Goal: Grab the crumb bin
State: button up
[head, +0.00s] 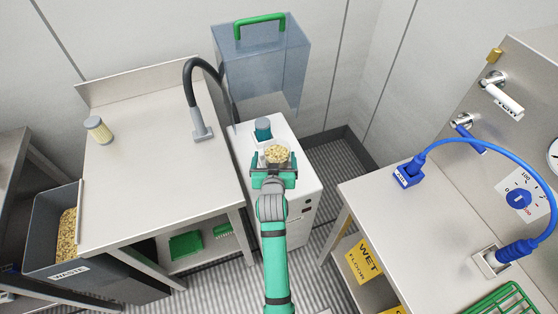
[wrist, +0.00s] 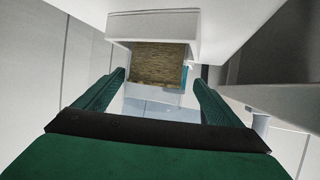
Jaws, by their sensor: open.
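The crumb bin, a small clear container of pale crumbs (head: 277,153), is at the front of a white cabinet in the head view. My green gripper (head: 274,166) is open, with its fingers spread at the near side of the bin. In the wrist view the bin's brown, grainy contents (wrist: 158,62) show between the two finger tips, below a white block. I cannot tell whether the fingers touch the bin. My gripper hides part of its near side.
The white cabinet (head: 305,171) carries a teal knob and stands under a clear hood with a green handle (head: 261,22). A steel table (head: 150,160) is left, with a waste bin (head: 45,255) of crumbs beside it. Another steel table (head: 375,215) with a blue hose is right.

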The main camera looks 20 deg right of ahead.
aim_at(278, 149)
jog(key=shift+w+d+f, duration=0.1)
jog(key=shift+w+f, duration=0.1)
jog(key=shift+w, duration=0.05)
jog(key=x, duration=0.2)
jog(key=d+x, duration=0.1)
jog(key=x, duration=0.2)
jog(key=shift+s, duration=0.25)
jog(key=shift+w+a, duration=0.1)
jog(key=shift+w, duration=0.05)
jog(key=shift+c, duration=0.9)
jog(key=shift+a, duration=0.3)
jog(key=c, duration=1.1)
jog(key=shift+d+r, duration=0.15)
jog(key=shift+d, duration=0.05)
